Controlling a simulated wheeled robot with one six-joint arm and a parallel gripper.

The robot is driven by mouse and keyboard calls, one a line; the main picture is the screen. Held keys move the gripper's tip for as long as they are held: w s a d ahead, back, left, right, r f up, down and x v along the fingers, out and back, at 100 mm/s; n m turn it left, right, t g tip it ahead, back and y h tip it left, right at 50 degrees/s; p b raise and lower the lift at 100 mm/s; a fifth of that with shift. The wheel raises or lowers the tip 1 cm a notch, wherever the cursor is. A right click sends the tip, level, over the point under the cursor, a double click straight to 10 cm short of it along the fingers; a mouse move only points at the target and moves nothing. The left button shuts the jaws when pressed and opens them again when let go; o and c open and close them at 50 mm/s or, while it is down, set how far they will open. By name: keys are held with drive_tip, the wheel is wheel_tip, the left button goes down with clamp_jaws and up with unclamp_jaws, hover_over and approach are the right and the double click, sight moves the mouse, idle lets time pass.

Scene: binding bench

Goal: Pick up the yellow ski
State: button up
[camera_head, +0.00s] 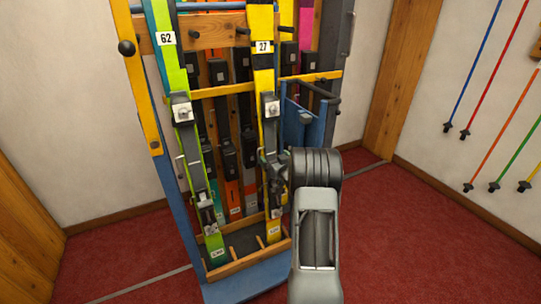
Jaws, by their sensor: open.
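The yellow ski (264,78) stands upright, leaning slightly, at the front right of the ski rack. It bears a white label 27 and a dark binding with a silver toe piece. Its lower end rests in the rack's wooden base. My gripper (268,163) is at the ski's lower middle, just below the silver binding piece, with my arm coming in from the lower right. It is open. The fingers are small and dark against the binding, so I cannot tell whether they touch the ski or stand around it.
A lime-green ski (174,70) labelled 62 stands left in the rack (149,110). More skis stand behind. A blue bracket (318,125) juts out at the rack's right side, close to my arm. Ski poles (484,70) hang on the right wall. Red carpet (400,230) is clear at right.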

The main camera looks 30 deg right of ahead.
sight(271, 155)
drive_tip(key=shift+w+d+f+b, duration=0.1)
drive_tip(key=shift+w+d+b, duration=0.1)
drive_tip(key=shift+w, duration=0.65)
drive_tip(key=shift+w+d+b, duration=0.1)
drive_tip(key=shift+w+b, duration=0.1)
drive_tip(key=shift+w, duration=0.7)
drive_tip(key=shift+w+d+f+b, duration=0.1)
drive_tip(key=shift+w+b, duration=0.1)
drive_tip(key=shift+w, duration=0.65)
drive_tip(key=shift+c, duration=0.4)
drive_tip(key=c, duration=1.6)
drive_tip(key=shift+r, duration=0.25)
drive_tip(key=shift+c, duration=0.4)
